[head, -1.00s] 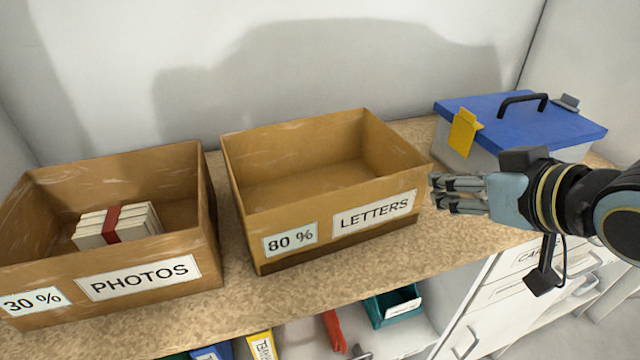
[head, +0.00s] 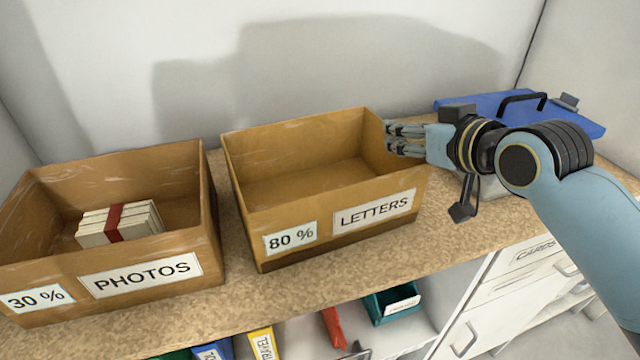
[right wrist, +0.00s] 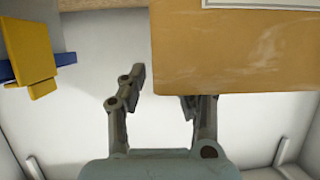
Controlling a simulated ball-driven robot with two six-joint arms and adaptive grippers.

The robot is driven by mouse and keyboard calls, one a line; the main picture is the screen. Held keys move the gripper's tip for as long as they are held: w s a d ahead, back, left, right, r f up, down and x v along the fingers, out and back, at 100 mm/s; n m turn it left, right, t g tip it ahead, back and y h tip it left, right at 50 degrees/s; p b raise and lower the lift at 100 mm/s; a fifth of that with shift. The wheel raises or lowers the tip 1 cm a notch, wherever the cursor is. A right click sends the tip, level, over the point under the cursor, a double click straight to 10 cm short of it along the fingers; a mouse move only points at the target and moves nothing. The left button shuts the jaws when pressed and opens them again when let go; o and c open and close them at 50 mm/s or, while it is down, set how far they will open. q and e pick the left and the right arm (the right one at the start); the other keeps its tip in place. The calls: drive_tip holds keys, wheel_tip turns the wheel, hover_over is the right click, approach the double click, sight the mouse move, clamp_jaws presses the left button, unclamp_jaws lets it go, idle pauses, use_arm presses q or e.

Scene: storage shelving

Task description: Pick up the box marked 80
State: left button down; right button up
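The box marked 80 % (head: 335,228) is an open brown box, also labelled LETTERS, upright on the speckled shelf top. It looks empty. My right gripper (head: 390,138) is at its right wall, with the fingertips overlapping the wall's top edge. In the right wrist view, the fingers (right wrist: 162,86) are apart. The box's brown side (right wrist: 235,55) fills the upper right there and hides the tip of the right finger. I cannot tell whether either finger touches the wall. My left gripper is not in view.
A brown box marked 30 % PHOTOS (head: 70,268), holding a banded bundle (head: 90,230), stands close on the left. A blue-lidded container (head: 570,125) is at the back right, partly behind my right arm. Drawers and shelf bins (head: 390,305) are below.

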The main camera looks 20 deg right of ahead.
drive_tip(key=shift+x, duration=0.95)
clamp_jaws()
